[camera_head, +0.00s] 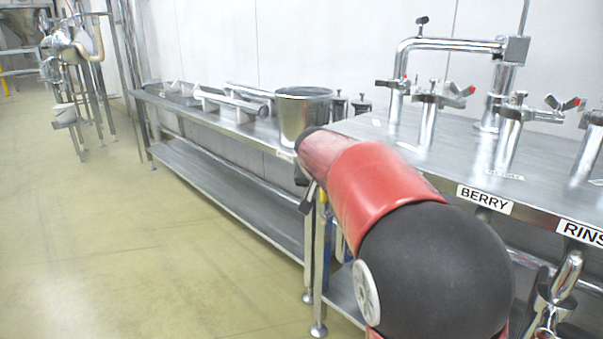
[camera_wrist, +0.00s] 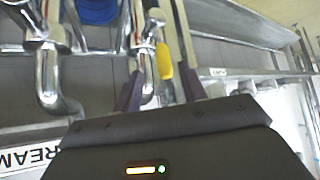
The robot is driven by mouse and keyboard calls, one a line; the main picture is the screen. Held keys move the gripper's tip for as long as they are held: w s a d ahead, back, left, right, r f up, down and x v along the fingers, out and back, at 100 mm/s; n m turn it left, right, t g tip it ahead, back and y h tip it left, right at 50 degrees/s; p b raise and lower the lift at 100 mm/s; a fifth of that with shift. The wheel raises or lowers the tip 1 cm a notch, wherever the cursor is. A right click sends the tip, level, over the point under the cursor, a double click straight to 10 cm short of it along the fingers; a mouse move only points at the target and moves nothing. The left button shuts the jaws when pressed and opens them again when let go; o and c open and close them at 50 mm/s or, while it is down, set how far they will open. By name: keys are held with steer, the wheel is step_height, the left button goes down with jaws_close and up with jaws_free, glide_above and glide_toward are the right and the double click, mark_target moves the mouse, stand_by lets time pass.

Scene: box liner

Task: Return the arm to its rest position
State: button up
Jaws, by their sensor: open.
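My red and black arm (camera_head: 385,195) reaches forward from the lower right of the head view, over the front edge of the steel benches. Its far end hides my gripper in that view. In the wrist view my gripper (camera_wrist: 161,80) shows two dark fingers spread apart, with nothing held between them. Beyond the fingers are steel pipes and a yellow piece (camera_wrist: 164,60); I cannot tell how far off they are.
A steel bench (camera_head: 225,185) with a metal pot (camera_head: 303,112) stands ahead. A counter with taps (camera_head: 510,125) and a BERRY label (camera_head: 485,199) is at right. A blue object (camera_wrist: 97,10) is at the wrist view's top. The floor (camera_head: 150,240) at left is clear.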

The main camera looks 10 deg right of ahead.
steer(key=s+f+n+y, duration=0.1)
steer(key=s+f, duration=0.1)
steer(key=s, duration=1)
steer(key=s+f+n+g+y, duration=0.1)
steer(key=s+f, duration=0.2)
steer(key=s, duration=0.9)
steer(key=s+f+n+g+y, duration=0.1)
steer(key=s+f+n, duration=0.1)
steer(key=s, duration=1)
steer(key=shift+s+a+f, duration=0.15)
steer(key=shift+a+f, duration=0.15)
steer(key=shift+f, duration=0.1)
